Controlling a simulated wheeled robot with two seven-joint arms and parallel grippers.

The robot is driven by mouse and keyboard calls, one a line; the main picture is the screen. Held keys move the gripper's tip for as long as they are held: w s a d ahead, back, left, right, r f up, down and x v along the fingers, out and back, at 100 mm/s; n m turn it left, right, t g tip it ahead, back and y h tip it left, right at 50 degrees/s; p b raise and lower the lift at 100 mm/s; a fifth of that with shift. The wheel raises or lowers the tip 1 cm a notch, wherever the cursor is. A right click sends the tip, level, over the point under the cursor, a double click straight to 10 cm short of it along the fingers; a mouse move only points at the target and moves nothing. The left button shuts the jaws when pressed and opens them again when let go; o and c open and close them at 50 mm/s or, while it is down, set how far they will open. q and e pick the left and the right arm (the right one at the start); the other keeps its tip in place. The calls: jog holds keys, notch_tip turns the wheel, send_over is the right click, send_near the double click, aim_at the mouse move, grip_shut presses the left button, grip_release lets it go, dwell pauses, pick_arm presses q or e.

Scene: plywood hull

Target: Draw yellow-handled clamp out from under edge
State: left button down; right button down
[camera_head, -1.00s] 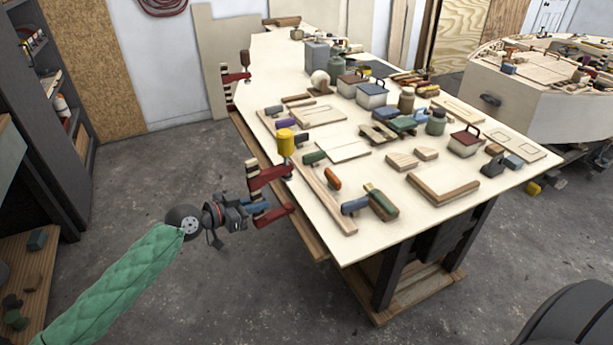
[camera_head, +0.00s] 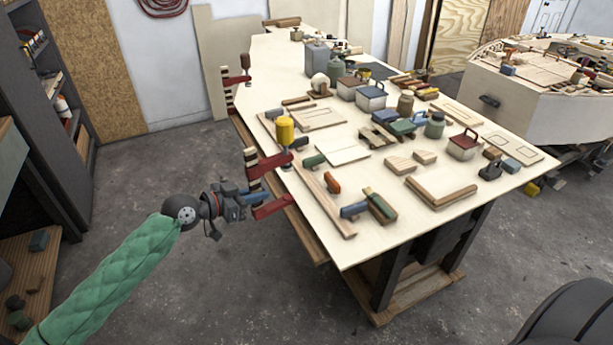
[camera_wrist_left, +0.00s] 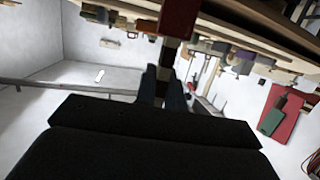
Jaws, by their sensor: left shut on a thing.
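The yellow-handled clamp (camera_head: 285,131) is at the near left edge of the plywood top. Its yellow handle stands above the top. Its upper red jaw (camera_head: 268,163) lies over the edge, and its lower red jaw (camera_head: 272,207) is lower, outside or under the edge; I cannot tell how much is underneath. My left gripper (camera_head: 247,198) is shut on the clamp from the left, low on its body. In the left wrist view, a red part of the clamp (camera_wrist_left: 178,18) shows above the dark fingers (camera_wrist_left: 164,85). My right gripper is out of view.
The plywood top (camera_head: 341,155) carries wood blocks, tins and jars. A wooden strip (camera_head: 325,200) lies along its near left edge. Another red clamp (camera_head: 237,79) grips the edge farther back. Open concrete floor lies left of the table.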

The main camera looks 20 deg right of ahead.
aim_at(245, 157)
pick_arm(q)
jog(key=shift+r+p, duration=2.45)
jog(key=shift+r, duration=3.6)
jog(key=shift+s, duration=0.1)
